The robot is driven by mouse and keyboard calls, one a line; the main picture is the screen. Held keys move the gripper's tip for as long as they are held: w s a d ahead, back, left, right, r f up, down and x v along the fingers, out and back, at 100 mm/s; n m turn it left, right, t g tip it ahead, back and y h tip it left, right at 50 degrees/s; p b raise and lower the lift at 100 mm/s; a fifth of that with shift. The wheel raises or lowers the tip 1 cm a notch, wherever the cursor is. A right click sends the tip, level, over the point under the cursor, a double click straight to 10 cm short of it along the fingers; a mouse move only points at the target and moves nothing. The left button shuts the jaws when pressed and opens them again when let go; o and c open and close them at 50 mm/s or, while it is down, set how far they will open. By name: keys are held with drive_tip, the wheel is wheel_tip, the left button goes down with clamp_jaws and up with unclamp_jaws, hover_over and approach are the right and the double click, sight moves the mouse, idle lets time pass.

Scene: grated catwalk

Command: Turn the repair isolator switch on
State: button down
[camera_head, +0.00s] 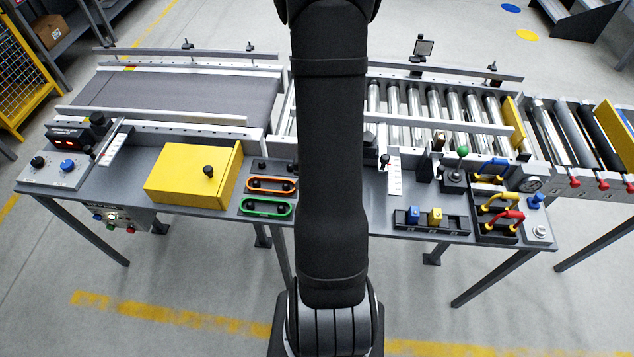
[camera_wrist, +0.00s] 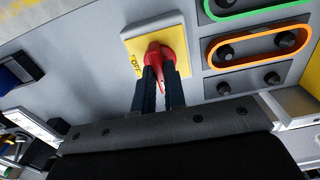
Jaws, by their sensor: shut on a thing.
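The isolator switch is a red rotary handle (camera_wrist: 158,51) on a square yellow plate (camera_wrist: 174,29), set in the grey panel. The letters on the plate's left part look like OFF. My gripper (camera_wrist: 159,74) is shut on the red handle, with one dark finger on each side. The fingers hide part of the handle and the plate's lower edge, so I cannot tell its exact angle. In the head view my arm covers the switch and the gripper.
Beside the switch are the orange-ringed buttons (camera_wrist: 258,45) and the green-ringed buttons (camera_head: 266,207). The yellow box (camera_head: 193,175) stands left of them. Right of my arm are a scale with a slider (camera_head: 394,172), blue and yellow rockers (camera_head: 424,216) and coloured handles (camera_head: 500,203). Conveyors run behind.

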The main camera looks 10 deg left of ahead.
drive_tip(key=c, duration=1.5)
unclamp_jaws()
drive_tip(key=shift+r, duration=0.15)
wheel_tip(320, 180, up, 17)
drive_tip(key=shift+r, duration=0.1)
wheel_tip(320, 180, down, 17)
drive_tip(key=shift+f, duration=0.2)
idle(0.4)
